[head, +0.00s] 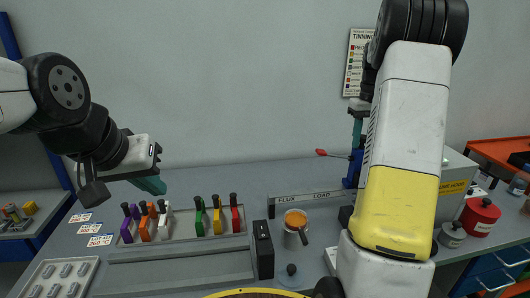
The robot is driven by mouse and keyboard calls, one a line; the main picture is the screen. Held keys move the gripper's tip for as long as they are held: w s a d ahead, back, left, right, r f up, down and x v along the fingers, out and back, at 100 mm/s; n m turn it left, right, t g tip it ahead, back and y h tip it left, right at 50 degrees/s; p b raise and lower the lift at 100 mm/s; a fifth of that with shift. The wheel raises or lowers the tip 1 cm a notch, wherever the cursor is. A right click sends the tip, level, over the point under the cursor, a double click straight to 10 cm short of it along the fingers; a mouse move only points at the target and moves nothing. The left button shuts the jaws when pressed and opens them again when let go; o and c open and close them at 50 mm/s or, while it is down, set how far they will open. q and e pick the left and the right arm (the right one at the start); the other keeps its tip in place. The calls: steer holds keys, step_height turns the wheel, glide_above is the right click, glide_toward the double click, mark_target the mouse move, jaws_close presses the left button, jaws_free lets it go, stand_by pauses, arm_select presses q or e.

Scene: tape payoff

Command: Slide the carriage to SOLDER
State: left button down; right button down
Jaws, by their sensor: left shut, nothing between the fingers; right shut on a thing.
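A grey rail (306,197) on the bench carries the printed words FLUX and LOAD. Its right part is hidden behind my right arm, and no SOLDER mark shows. A blue carriage (352,171) stands at the rail right of LOAD, partly covered by my arm. A red-tipped lever (321,152) sticks out to its left. My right gripper (357,132), with teal fingers, points down and is shut on the carriage's upper part; the exact contact is hard to see. My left gripper (153,186) is shut and empty, in the air above the left side of the bench.
A rack (190,243) holds several coloured tools with black knobs. An orange-topped pot (295,222), a black box (263,250) and a grey parts tray (58,277) stand on the bench. White labels (88,229) lie at left.

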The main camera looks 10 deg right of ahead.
steer(key=c, duration=1.1)
jaws_free()
steer(key=shift+r, duration=3.5)
steer(key=shift+a, duration=0.1)
